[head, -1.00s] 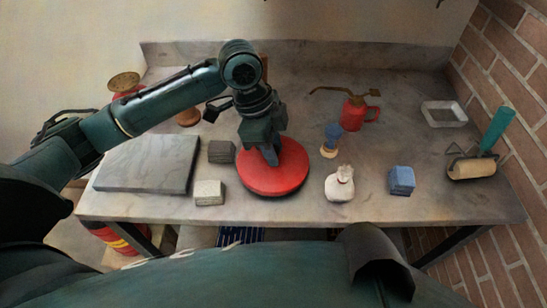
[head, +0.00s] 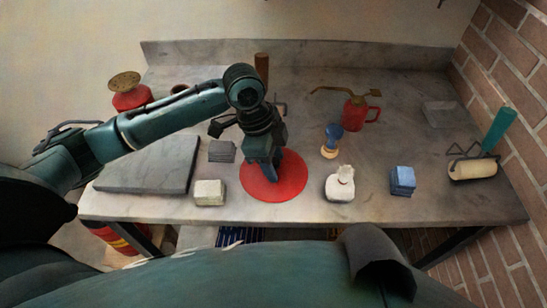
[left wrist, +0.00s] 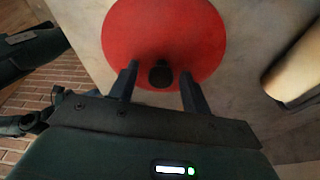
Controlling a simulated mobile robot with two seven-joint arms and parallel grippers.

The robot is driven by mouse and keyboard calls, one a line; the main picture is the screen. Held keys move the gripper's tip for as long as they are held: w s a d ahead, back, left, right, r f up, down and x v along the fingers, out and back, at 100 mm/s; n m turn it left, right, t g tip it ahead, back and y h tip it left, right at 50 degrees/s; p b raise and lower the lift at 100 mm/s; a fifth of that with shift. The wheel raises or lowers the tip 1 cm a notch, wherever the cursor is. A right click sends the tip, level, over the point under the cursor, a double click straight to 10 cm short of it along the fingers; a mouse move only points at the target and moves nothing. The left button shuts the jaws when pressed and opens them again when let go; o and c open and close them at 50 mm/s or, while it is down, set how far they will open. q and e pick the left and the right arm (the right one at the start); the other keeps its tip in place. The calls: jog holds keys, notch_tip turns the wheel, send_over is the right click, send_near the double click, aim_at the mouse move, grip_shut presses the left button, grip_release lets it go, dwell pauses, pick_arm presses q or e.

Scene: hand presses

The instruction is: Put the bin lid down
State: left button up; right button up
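The bin lid, a red round disc (head: 285,183), lies flat on the grey counter, right of the middle of my left arm's reach in the head view. It also shows in the left wrist view (left wrist: 165,30), with a dark round knob (left wrist: 161,76) near its lower edge there. My left gripper (head: 270,172) is over the lid. In the left wrist view its two fingers (left wrist: 159,72) stand apart on either side of the knob, with gaps to it.
A grey slab (head: 150,165) lies left. Dark (head: 222,151) and white (head: 209,192) blocks are near the lid. A white bottle (head: 340,184), blue block (head: 402,180), blue-topped stamp (head: 332,140) and red oil can (head: 355,113) stand right.

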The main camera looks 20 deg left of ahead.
pick_arm(q)
jog(key=v, duration=1.2)
jog(key=shift+r, duration=0.15)
